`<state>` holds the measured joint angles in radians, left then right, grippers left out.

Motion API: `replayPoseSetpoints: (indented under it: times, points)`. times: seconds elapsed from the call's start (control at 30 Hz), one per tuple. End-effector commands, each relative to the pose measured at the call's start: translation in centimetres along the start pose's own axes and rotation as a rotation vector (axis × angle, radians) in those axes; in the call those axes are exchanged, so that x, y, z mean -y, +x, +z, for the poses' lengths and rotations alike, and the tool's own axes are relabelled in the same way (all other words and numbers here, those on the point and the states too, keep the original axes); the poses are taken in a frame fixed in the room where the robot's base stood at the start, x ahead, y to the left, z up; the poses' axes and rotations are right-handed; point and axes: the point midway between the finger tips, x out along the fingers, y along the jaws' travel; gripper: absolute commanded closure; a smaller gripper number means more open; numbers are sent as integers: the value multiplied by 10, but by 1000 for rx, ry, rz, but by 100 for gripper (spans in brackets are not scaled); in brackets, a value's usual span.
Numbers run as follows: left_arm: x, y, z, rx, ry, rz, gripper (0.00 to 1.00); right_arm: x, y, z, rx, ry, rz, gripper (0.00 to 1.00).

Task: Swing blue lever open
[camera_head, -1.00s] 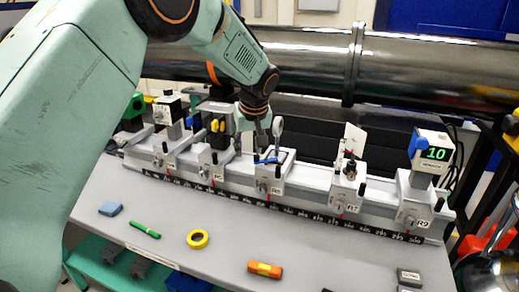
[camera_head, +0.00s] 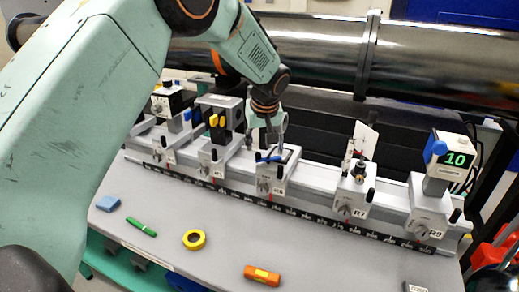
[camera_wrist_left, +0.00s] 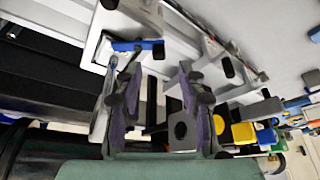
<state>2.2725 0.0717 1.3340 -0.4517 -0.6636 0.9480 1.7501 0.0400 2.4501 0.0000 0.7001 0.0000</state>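The blue lever (camera_head: 268,158) lies across the top of the grey carriage marked R6 (camera_head: 278,187) on the rail. In the left wrist view the blue lever (camera_wrist_left: 132,45) shows at the upper left, with a dark end at its right. My left gripper (camera_head: 268,132) points down just above and behind the lever. In the left wrist view its two dark fingers (camera_wrist_left: 158,78) are apart with nothing clearly held between them. The left finger's tip is close below the lever; I cannot tell whether they touch. My right gripper is not in view.
Carriages R5 (camera_head: 218,172), R7 (camera_head: 347,210) and R9 (camera_head: 434,232) stand on the same rail. A large metal pipe (camera_head: 300,45) runs behind. A blue block (camera_head: 108,203), green pen (camera_head: 140,226), yellow tape roll (camera_head: 194,240) and orange tool (camera_head: 262,276) lie on the front bench.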

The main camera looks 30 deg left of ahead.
Motion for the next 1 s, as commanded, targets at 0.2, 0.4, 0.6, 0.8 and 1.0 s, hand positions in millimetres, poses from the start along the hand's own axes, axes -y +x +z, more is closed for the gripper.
replayPoseSetpoints:
  times: [0.2, 0.4, 0.6, 0.8, 1.0]
  points:
    - [0, 32, 0, 0, 1, -1, 60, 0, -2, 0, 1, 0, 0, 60]
    - [-1, 45, -1, -1, 0, 0, 60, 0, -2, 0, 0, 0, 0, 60]
    - [-2, 46, -2, -2, 0, 1, 60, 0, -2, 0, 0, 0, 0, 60]
    - [-2, 46, -3, -1, 1, 1, 72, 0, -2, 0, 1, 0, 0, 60]
    - [-3, 46, -3, -2, 1, 1, 89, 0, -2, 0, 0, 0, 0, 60]
